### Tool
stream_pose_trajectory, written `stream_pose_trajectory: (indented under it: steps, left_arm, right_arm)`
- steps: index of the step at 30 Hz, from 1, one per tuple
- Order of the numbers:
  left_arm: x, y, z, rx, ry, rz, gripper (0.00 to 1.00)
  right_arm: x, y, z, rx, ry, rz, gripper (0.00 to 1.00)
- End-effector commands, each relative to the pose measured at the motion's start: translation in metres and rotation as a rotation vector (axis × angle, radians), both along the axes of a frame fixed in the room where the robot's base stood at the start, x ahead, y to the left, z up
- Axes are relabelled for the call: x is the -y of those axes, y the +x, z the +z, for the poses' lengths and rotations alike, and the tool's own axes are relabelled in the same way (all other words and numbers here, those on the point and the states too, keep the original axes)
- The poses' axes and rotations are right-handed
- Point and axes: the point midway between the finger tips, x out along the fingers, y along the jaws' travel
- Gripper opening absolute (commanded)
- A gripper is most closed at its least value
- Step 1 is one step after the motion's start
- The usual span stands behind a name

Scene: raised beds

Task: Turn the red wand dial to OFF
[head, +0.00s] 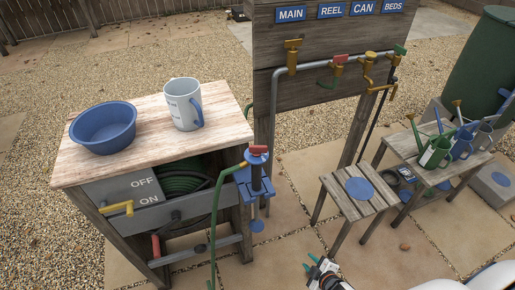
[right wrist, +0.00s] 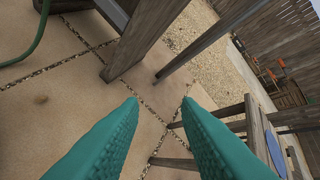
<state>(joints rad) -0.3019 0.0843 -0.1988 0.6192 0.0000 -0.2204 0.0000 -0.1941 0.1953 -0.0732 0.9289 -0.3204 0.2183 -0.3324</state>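The red wand dial (head: 258,150) sits at the top of an upright dark wand held in a blue bracket (head: 255,184) on the right side of the wooden cabinet. A green hose (head: 217,205) rises to it. The dial's setting is too small to read. OFF and ON are lettered on the grey cabinet panel (head: 142,186), beside a yellow lever (head: 118,208). My right gripper (head: 310,262) is low at the bottom of the head view, right of and below the dial. Its teal fingers (right wrist: 160,102) are apart and empty in the right wrist view. My left gripper is not in view.
A blue bowl (head: 103,127) and a mug (head: 183,104) stand on the cabinet top. A tap board (head: 330,33) with colored valves stands behind. A stool (head: 340,188) and a bench with watering cans (head: 437,150) are at right. Paving between cabinet and stool is mostly clear.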

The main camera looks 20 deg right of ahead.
Motion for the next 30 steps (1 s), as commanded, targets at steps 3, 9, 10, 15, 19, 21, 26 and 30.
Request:
stream_pose_trajectory:
  steps: [3,9,10,15,19,21,26,30]
  left_arm:
    - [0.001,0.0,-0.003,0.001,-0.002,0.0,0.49]
    - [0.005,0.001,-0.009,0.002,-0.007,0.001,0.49]
    - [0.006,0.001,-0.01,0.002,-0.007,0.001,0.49]
    - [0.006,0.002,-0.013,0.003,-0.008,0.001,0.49]
    - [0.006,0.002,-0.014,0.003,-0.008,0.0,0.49]
    - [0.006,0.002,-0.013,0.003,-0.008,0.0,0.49]
    - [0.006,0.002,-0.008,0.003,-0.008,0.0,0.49]
    - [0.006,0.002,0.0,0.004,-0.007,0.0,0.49]
  right_arm:
    - [0.015,0.087,0.098,0.348,-0.21,0.221,0.3]
    - [0.004,0.16,0.313,1.043,-0.815,0.677,0.3]
    - [-0.002,0.159,0.343,1.147,-0.929,0.748,0.3]
    - [-0.027,0.13,0.444,1.569,-1.483,1.079,0.3]
    - [-0.034,0.11,0.468,1.715,-1.72,1.229,0.3]
    - [-0.036,0.105,0.472,1.748,-1.778,1.268,0.3]
    - [-0.049,0.108,0.475,1.765,-1.801,1.284,0.3]
    - [-0.072,0.117,0.477,1.765,-1.796,1.28,0.3]
